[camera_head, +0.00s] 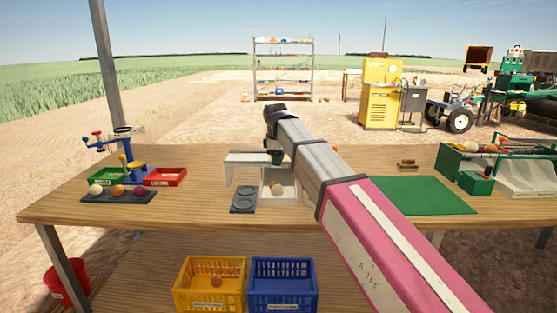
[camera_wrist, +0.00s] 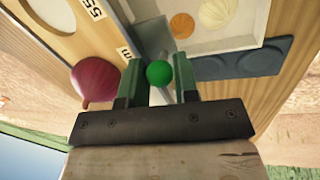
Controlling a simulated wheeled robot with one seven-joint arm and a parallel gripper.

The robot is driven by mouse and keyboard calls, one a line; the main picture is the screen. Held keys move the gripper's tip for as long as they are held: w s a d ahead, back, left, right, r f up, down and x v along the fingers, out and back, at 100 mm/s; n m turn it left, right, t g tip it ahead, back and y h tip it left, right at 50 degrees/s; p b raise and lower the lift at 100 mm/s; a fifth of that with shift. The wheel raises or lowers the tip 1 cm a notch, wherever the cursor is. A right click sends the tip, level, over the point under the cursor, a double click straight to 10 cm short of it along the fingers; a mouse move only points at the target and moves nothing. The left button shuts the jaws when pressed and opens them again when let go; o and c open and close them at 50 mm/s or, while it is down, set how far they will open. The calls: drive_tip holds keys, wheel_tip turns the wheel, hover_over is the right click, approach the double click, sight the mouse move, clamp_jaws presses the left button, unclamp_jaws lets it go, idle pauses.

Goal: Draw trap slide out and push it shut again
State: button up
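In the wrist view, a round green knob (camera_wrist: 158,74) shows between the two dark green fingers of my gripper (camera_wrist: 160,82). A narrow grey rod runs beside and behind it. The fingers stand apart, with a thin gap on the knob's right; contact on its left is unclear. I take the knob as the trap slide's handle, but the slide itself is mostly hidden. In the head view, my gripper (camera_head: 276,157) is at the small white onion elevator (camera_head: 250,158) on the bench. A pale tray (camera_head: 265,190) below it holds onions.
A red onion (camera_wrist: 96,82) lies close to my left finger in the wrist view. A grey plate with round hollows (camera_head: 244,199) sits beside the pale tray. Yellow (camera_head: 211,285) and blue (camera_head: 283,285) crates stand below.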

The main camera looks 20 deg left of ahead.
drive_tip(key=o, duration=0.4)
drive_tip(key=shift+o, duration=0.2)
drive_tip(key=shift+r, duration=0.1)
drive_tip(key=shift+r, duration=2.9)
